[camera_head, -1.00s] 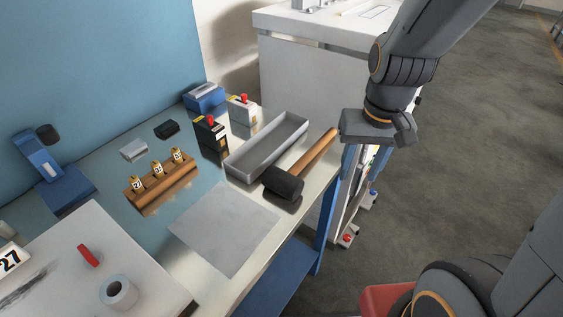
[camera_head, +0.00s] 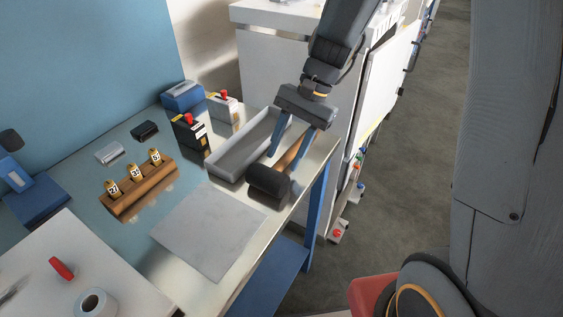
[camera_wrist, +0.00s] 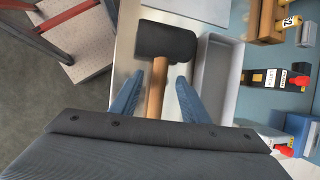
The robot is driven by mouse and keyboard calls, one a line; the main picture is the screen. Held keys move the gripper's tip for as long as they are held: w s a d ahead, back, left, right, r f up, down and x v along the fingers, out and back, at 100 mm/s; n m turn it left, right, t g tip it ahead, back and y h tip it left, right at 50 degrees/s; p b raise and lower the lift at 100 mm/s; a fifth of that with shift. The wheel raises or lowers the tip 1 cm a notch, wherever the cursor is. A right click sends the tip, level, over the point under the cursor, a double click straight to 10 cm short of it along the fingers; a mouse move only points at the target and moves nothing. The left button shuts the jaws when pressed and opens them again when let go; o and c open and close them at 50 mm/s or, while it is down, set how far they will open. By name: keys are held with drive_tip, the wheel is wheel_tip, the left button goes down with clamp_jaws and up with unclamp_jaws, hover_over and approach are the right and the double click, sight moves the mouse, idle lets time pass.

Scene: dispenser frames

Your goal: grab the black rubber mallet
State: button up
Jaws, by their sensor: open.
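The black rubber mallet (camera_head: 269,183) lies on the bench, with its dark head toward the near side and its wooden handle running back under my gripper. My gripper (camera_head: 283,156) is open above the handle, its two blue fingers pointing down. In the wrist view the mallet head (camera_wrist: 167,41) lies beyond the fingertips, and the wooden handle (camera_wrist: 156,98) runs between the two fingers of my gripper (camera_wrist: 160,80). The fingers look apart from the handle on both sides. The rear of the handle is hidden by the gripper body.
A long grey tray (camera_head: 228,163) lies close beside the mallet. A black box with a red knob (camera_head: 190,137) and a wooden block with several labelled cylinders (camera_head: 141,184) stand farther left. A flat grey sheet (camera_head: 208,232) lies in front. The bench edge is close on the mallet's right.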

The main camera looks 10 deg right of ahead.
drive_tip(key=shift+x, duration=0.8)
drive_tip(key=shift+c, duration=0.5)
clamp_jaws()
drive_tip(key=shift+r, duration=0.15)
